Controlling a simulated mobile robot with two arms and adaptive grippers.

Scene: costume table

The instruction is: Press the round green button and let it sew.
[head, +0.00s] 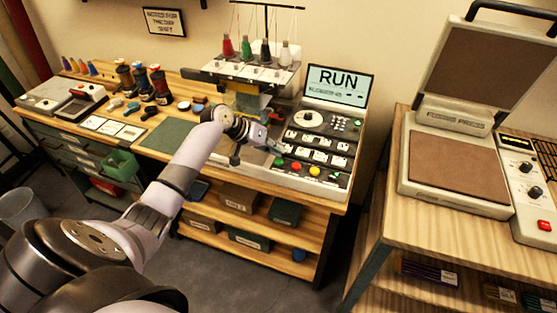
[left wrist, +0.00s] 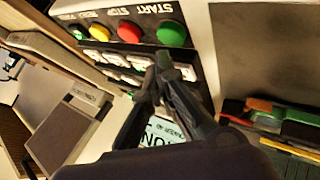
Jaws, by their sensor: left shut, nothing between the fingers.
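The round green button (head: 279,161) is on the front panel of the embroidery machine (head: 321,181), left of a red button (head: 296,166) and a yellow button (head: 314,171). In the left wrist view the green button (left wrist: 173,33) shows under the upside-down label START. My left gripper (head: 280,149) is shut and empty over the panel, close to the green button. In the left wrist view its fingertips (left wrist: 163,66) lie over the keys, apart from the green button in the picture. The screen (head: 338,85) reads RUN. My right gripper is not in view.
Thread cones (head: 246,48) stand on the rack above the machine. A heat press (head: 455,180) stands on a separate table at the right. Spools (head: 160,85) and small tools lie on the wooden table at the left. A green mat (head: 167,135) lies bare beside the machine.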

